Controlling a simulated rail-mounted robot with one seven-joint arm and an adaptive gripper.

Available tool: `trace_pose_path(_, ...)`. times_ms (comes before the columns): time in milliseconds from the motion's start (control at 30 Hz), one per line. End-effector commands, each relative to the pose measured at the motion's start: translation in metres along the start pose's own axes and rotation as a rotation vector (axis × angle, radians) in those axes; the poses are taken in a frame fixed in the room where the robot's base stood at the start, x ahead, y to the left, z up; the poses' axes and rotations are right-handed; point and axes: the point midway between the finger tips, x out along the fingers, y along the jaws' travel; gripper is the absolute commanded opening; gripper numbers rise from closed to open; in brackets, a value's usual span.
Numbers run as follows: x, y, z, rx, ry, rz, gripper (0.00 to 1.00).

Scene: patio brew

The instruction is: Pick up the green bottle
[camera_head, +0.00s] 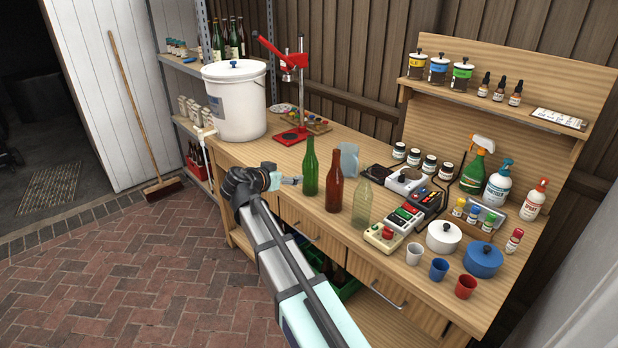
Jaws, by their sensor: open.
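The green bottle (310,169) stands upright on the wooden workbench (345,133), near its front edge. My gripper (296,180) is open, just left of the bottle at about the height of its lower body. Its fingers point at the bottle, and part of the gripper is hidden behind my own arm. Whether a fingertip touches the glass cannot be told from this view.
A brown bottle (334,190) stands close to the right, then a clear bottle (362,198). A red capping press (290,136) and a white bucket (236,104) stand behind left. Electronics, pots (482,258) and cups (438,268) crowd the right.

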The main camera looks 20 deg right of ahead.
Motion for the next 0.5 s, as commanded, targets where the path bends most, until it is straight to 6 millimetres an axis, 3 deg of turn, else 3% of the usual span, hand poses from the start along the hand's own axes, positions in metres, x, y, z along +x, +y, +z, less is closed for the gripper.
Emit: trace_pose_path(500, 0.096, -0.002, -0.004, -0.001, -0.003, 0.002, 0.91)
